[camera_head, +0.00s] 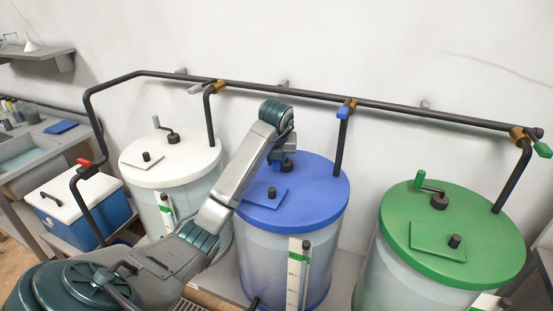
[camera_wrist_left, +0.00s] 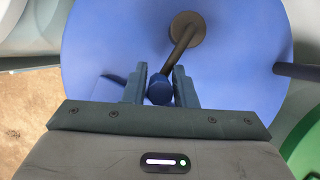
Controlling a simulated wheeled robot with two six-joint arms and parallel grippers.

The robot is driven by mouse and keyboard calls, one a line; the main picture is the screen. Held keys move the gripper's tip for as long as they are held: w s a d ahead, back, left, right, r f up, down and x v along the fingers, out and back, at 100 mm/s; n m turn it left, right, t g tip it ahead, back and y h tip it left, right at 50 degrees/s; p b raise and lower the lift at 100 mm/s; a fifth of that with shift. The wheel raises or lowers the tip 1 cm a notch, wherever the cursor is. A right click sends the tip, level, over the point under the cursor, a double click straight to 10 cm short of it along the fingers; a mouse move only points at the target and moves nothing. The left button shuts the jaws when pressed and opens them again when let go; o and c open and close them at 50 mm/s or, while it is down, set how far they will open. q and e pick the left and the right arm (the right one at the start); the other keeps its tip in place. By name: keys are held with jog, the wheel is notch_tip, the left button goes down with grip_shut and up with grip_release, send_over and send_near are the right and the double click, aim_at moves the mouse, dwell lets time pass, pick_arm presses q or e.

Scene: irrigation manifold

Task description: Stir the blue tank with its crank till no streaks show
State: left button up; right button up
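The blue tank has a blue lid (camera_head: 318,205) and a pale, translucent body (camera_head: 262,258), bluish toward the bottom. I cannot make out clear streaks at this size. In the left wrist view the crank has a dark hub (camera_wrist_left: 187,27), a dark arm (camera_wrist_left: 180,52) and a blue knob (camera_wrist_left: 159,90). My left gripper (camera_wrist_left: 160,80) has one finger on each side of the knob, and they appear to touch it. In the head view my left gripper (camera_head: 283,150) is over the back of the blue lid, and my arm hides part of the tank. My right gripper is not seen.
A white-lidded tank (camera_head: 178,175) stands left and a green-lidded tank (camera_head: 470,225) right. A dark pipe (camera_head: 310,95) runs behind, with a drop pipe (camera_head: 340,150) down to the blue lid. A level gauge (camera_head: 297,275) fronts the blue tank. A cooler (camera_head: 75,205) is far left.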

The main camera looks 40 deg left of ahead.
pick_arm(q)
jog(key=o, duration=0.3)
jog(key=shift+f, duration=0.1)
jog(key=shift+w+a, duration=0.1)
jog(key=shift+a, duration=0.05)
jog(key=v, duration=0.2)
jog(key=shift+r+p, duration=0.4)
jog(key=p+v, duration=0.8)
jog(key=p, duration=0.1)
jog(key=shift+p, duration=0.4)
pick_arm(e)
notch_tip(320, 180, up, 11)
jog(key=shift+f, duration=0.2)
pick_arm(q)
jog(key=shift+f, duration=0.1)
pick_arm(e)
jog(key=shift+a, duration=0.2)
